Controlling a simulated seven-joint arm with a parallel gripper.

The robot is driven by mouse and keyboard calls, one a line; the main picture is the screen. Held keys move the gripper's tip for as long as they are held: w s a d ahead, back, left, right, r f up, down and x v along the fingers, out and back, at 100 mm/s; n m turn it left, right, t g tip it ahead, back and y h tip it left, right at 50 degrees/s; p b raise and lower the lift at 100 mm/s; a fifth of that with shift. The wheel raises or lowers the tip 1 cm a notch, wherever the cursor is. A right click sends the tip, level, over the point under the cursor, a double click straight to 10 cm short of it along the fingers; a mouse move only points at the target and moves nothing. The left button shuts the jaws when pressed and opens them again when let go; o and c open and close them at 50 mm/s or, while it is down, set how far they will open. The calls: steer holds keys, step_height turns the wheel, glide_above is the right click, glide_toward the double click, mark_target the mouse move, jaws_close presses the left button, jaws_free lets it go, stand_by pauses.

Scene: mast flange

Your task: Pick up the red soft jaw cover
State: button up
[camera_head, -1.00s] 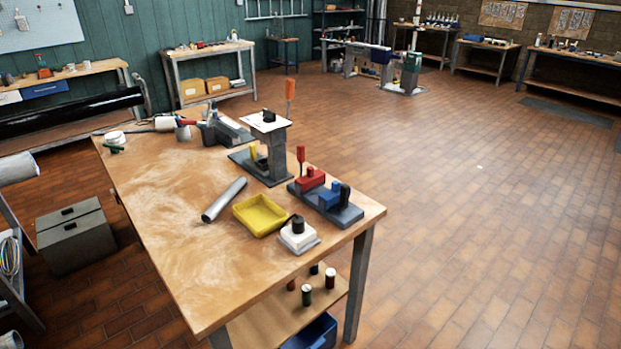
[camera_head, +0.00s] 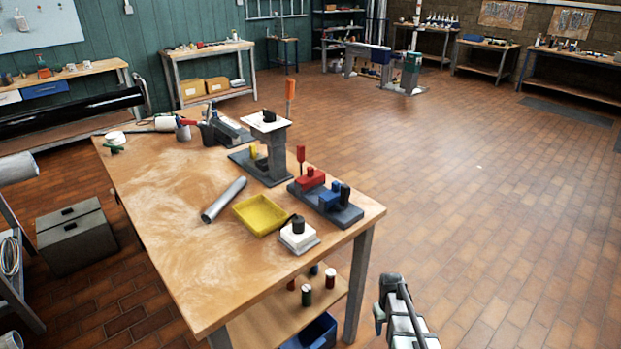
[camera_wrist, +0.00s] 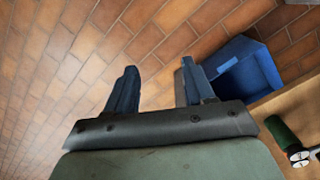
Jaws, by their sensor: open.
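A red block (camera_head: 311,179), which looks like the red soft jaw cover, sits on a dark grey base (camera_head: 345,214) near the right edge of the workbench. A blue block (camera_head: 329,199) sits beside it on the same base. My gripper (camera_wrist: 158,82) is open in the wrist view, with two dark fingers apart and only brick floor between them. Part of my arm (camera_head: 402,318) shows low at the right in the head view, off the bench's near right corner. The red block is not in the wrist view.
A yellow tray (camera_head: 260,214), a grey tube (camera_head: 223,200), a white block with a black knob (camera_head: 298,238) and a grey stand (camera_head: 271,157) are near the base. A blue bin (camera_wrist: 245,70) is beside my fingers' right side. The bench's left half is mostly clear.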

steer(key=w+d+r+n+t+h, duration=0.1)
steer(key=w+d+r+t, duration=0.1)
steer(key=w+r, duration=1.2)
steer(key=w+d+r+n+t, duration=0.1)
steer(key=w+d+r+t, duration=0.2)
steer(key=w+r, duration=1.15)
step_height(320, 180, up, 27)
steer(key=n+y, duration=0.5)
glide_above(311, 168)
steer(key=s+d, duration=0.4)
steer(key=shift+g, duration=0.3)
steer(key=x, duration=1.3)
steer(key=shift+w+a, duration=0.1)
steer(key=shift+w, duration=0.1)
jaws_close()
